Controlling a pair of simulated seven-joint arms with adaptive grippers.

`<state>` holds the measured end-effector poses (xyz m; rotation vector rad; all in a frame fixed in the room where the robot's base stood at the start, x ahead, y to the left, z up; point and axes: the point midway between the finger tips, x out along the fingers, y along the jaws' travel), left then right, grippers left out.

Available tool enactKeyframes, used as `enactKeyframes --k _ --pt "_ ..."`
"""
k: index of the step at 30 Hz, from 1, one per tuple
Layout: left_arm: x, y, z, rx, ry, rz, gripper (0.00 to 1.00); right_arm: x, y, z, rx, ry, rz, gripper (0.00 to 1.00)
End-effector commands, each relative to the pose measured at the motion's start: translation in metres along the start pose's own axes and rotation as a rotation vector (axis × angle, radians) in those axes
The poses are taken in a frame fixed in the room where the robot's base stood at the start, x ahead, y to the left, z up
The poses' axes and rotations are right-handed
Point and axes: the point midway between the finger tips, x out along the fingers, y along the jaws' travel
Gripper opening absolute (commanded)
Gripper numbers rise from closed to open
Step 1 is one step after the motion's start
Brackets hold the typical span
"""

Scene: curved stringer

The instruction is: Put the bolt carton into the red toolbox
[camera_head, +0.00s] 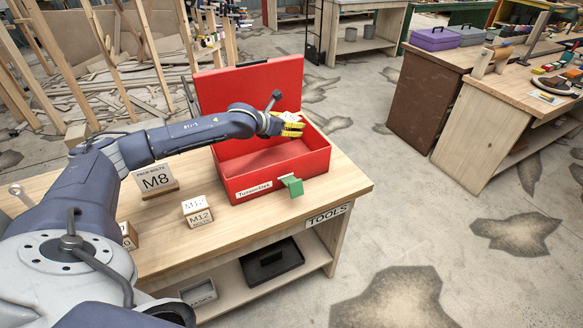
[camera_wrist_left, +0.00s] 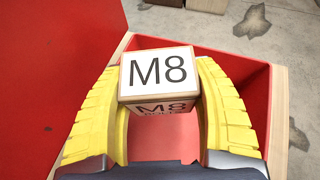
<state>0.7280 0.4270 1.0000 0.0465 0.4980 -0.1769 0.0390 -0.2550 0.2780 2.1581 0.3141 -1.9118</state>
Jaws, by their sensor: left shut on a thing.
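My left gripper (camera_head: 292,127) has yellow fingers and is shut on a small carton (camera_head: 289,116). The left wrist view shows the carton (camera_wrist_left: 158,72) between both fingers, with a white top marked M8. The red toolbox (camera_head: 236,188) stands on the workbench with its lid (camera_head: 248,86) raised at the back. The gripper and carton are over the right part of its open top. Bare red floor shows below the carton in the left wrist view. My right gripper is not in view.
The wooden workbench (camera_head: 170,250) carries an M8 sign block (camera_head: 156,178), an M12 carton (camera_head: 198,212) and another partly hidden carton (camera_head: 129,236), all left of the toolbox. A black tray (camera_head: 271,262) lies on the lower shelf.

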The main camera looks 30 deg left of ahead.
Motion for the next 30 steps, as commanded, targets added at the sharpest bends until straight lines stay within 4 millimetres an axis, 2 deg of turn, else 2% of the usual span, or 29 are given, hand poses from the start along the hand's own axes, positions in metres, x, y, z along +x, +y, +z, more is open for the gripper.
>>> enactKeyframes --k 2,6,13,23,30 --pt "-0.002 0.008 -0.001 -0.004 -0.001 0.007 0.20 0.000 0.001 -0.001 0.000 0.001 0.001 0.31" --pt "0.004 0.014 -0.016 -0.008 0.001 0.011 0.20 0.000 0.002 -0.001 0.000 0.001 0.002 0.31" --pt "0.020 0.014 -0.045 -0.009 0.000 0.011 0.20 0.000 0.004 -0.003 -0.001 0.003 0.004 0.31" --pt "0.028 0.014 -0.060 -0.008 -0.001 0.011 0.20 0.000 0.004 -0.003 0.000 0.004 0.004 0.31" --pt "0.041 0.013 -0.084 -0.009 0.000 0.010 0.20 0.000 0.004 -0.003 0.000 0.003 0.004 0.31"
